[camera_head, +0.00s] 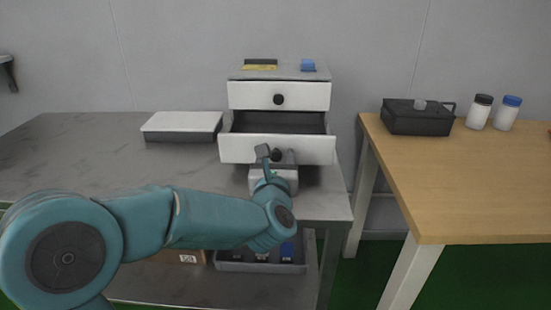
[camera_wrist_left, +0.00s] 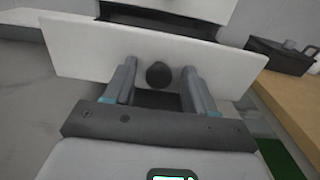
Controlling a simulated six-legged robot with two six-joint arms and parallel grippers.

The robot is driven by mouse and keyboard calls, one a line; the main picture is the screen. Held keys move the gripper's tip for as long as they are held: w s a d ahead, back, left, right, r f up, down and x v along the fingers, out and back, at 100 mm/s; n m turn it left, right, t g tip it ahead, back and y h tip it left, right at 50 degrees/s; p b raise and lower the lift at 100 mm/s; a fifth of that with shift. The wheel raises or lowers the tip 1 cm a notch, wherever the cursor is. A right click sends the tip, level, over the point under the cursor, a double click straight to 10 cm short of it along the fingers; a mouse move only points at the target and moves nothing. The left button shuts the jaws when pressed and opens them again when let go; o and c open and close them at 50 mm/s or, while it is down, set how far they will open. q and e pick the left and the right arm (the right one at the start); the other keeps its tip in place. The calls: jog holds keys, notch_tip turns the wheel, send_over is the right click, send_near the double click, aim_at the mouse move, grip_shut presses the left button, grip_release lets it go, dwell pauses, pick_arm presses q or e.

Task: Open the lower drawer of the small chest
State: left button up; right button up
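The small chest (camera_head: 318,73) stands on the grey table, with its upper drawer (camera_head: 248,96) shut. Its lower drawer (camera_head: 234,148) is pulled out, and its dark, empty-looking inside shows from above. The lower drawer front (camera_wrist_left: 85,52) fills much of the left wrist view, with a round dark knob (camera_wrist_left: 158,75) at its middle. My left gripper (camera_head: 273,155) is at this front, one finger on each side of the knob. In the left wrist view, gaps show between the knob and both fingers of the left gripper (camera_wrist_left: 159,68), so it is open. My right gripper is not in view.
A white-lidded box (camera_head: 180,122) lies on the grey table (camera_head: 70,150) left of the chest. A wooden table (camera_head: 470,185) at right bears a black case (camera_head: 415,122) and two white bottles (camera_head: 478,113). A grey bin (camera_head: 230,262) is on the shelf below.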

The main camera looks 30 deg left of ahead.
pick_arm(q)
jog(key=v, duration=1.6)
jog(key=shift+s+d+f, duration=0.1)
jog(key=shift+s+d, duration=0.05)
